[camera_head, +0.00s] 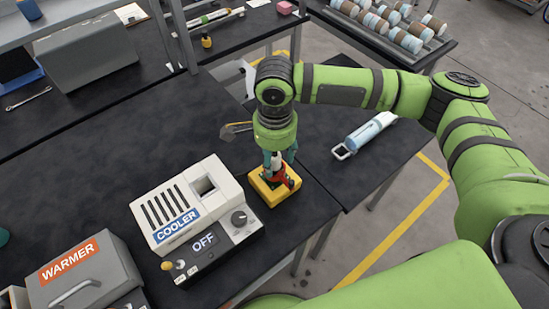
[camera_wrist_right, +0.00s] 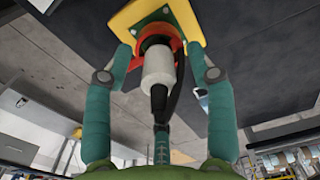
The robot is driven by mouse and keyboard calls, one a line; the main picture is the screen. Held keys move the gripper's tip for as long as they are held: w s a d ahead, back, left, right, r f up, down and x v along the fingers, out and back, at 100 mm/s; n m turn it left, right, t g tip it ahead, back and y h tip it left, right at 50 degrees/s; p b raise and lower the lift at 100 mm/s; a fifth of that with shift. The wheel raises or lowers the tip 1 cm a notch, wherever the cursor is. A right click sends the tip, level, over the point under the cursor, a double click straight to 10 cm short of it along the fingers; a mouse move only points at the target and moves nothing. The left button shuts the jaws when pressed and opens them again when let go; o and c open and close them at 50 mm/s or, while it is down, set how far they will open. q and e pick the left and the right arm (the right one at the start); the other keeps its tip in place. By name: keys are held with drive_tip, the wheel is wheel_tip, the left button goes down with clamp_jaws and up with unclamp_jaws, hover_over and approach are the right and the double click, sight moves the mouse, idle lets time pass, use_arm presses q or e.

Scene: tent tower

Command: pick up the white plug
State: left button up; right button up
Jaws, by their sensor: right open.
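The white plug (camera_wrist_right: 158,68), with a black lower end, shows between the fingers in the right wrist view. It sits in a red ring-like socket (camera_wrist_right: 150,36) on a yellow base (camera_wrist_right: 127,18). In the head view the plug (camera_head: 277,160) is partly hidden by my gripper, and the yellow base (camera_head: 262,190) rests near the dark table's edge. My right gripper (camera_head: 280,170) reaches down over it. In the wrist view this gripper (camera_wrist_right: 159,60) is open, its fingers either side of the plug with gaps. My left gripper is not in view.
A white cooler box (camera_head: 190,205) reading OFF stands close left of the yellow base. A grey warmer box (camera_head: 85,275) is at lower left. A light blue cylinder with a handle (camera_head: 366,134) lies to the right. The table (camera_head: 115,150) behind the cooler is clear.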

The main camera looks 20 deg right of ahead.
drive_tip(key=c, duration=1)
clamp_jaws()
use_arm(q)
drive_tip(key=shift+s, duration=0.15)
